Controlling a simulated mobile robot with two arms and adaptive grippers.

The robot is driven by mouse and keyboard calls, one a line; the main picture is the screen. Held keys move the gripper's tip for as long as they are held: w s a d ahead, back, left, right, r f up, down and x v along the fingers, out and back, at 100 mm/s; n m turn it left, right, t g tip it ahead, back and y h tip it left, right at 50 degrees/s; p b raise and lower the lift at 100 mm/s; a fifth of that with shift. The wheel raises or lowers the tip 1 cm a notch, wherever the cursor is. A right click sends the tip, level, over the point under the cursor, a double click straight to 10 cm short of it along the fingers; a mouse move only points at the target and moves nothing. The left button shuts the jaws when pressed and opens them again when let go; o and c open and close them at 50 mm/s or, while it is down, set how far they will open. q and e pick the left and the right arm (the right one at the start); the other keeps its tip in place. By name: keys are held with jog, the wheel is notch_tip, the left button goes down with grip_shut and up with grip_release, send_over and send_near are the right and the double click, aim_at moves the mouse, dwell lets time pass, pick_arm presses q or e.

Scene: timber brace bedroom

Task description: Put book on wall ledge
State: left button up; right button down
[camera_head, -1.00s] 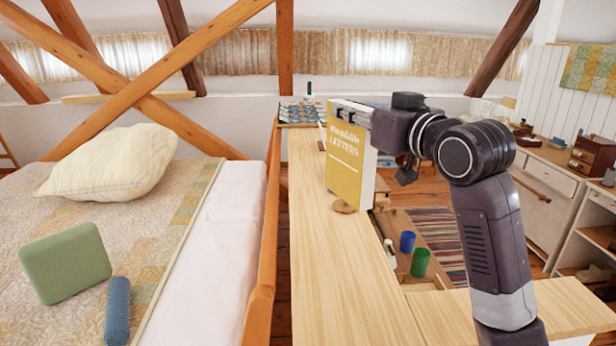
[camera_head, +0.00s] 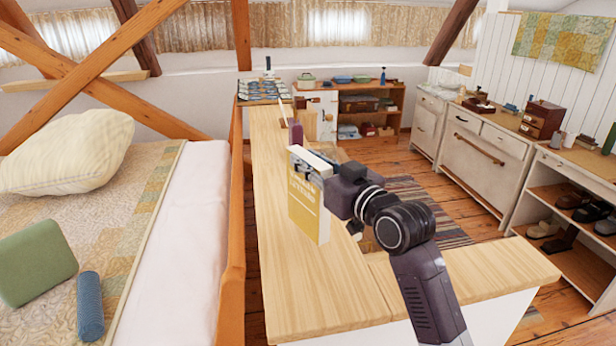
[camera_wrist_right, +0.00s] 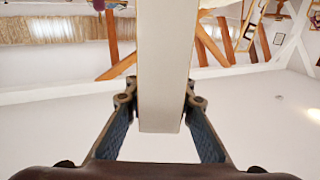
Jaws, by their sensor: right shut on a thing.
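The book (camera_head: 303,205) is yellow with a white title and stands upright in my right gripper (camera_head: 325,170), in front of and over the long wooden counter. I cannot tell whether its lower edge touches the top. In the right wrist view the pale edge of the book (camera_wrist_right: 164,65) is between the two fingers of the right gripper (camera_wrist_right: 160,100), which are shut on it. The wall ledge (camera_head: 125,76) is a narrow wooden board on the back wall at upper left, behind the crossed timber braces. The left gripper is out of view.
The counter (camera_head: 285,300) turns right at its near end. The bed (camera_head: 180,240) lies left of it, with a cream pillow (camera_head: 65,160), green cushion (camera_head: 35,262) and blue roll (camera_head: 90,305). Timber braces (camera_head: 110,55) cross before the ledge. Wooden floor (camera_head: 400,160) lies right.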

aim_at(309, 181)
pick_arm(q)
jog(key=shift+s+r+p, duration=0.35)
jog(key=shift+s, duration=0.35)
pick_arm(e)
notch_tip(309, 181, down, 4)
jog(key=shift+f, duration=0.2)
jog(key=c, duration=2.1)
grip_release()
jog(key=shift+f, duration=0.25)
jog(key=o, duration=0.4)
jog(key=shift+o, duration=0.2)
jog(key=shift+r, duration=0.1)
jog(key=shift+s, duration=0.1)
pick_arm(q)
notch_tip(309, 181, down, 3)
jog(key=b, duration=0.3)
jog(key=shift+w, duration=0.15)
pick_arm(e)
jog(key=v, duration=1.2)
